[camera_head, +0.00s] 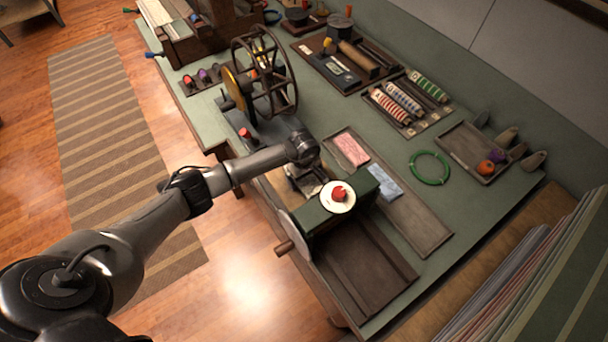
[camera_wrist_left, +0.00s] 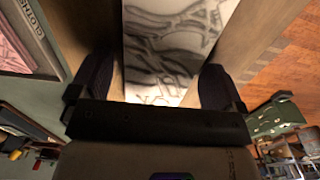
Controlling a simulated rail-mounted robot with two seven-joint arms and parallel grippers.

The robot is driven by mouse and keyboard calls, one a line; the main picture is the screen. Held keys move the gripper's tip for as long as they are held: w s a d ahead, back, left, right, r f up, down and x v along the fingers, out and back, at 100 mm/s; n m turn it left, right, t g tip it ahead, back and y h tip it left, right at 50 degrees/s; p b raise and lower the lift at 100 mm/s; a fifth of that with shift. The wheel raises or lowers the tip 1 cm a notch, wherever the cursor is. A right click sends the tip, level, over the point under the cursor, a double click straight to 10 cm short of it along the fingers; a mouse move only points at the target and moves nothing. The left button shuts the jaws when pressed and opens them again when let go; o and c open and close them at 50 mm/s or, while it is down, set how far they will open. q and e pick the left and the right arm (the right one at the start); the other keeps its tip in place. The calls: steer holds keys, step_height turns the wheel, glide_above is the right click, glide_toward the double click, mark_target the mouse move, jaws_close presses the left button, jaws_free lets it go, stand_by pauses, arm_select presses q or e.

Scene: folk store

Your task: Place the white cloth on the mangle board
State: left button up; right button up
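The white cloth, with grey shadowy markings, fills the middle of the left wrist view (camera_wrist_left: 165,45); in the head view it is a small pale patch (camera_head: 308,184) below my gripper. It lies on a brown wooden surface. My left gripper (camera_head: 302,160) is over it. In the left wrist view its two dark fingers (camera_wrist_left: 155,88) are apart, on either side of the cloth, with gaps to it. A green mangle-like stand (camera_head: 318,222) stands beside the cloth, with a flat brown board (camera_head: 372,270) in front of it. My right gripper is out of view.
A long tray (camera_head: 425,235) holds a pink cloth (camera_head: 351,149) and a blue cloth (camera_head: 384,182). A spoked wheel (camera_head: 265,75) stands left of my gripper. A green ring (camera_head: 429,167) lies on the green table, with bare tabletop around it.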

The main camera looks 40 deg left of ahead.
arm_select(q)
steer(key=shift+r, duration=0.1)
steer(key=shift+r+p, duration=0.25)
steer(key=shift+p, duration=0.1)
steer(key=shift+r+p, duration=1.15)
steer(key=shift+r, duration=0.75)
steer(key=shift+f, duration=0.1)
steer(key=shift+d, duration=0.1)
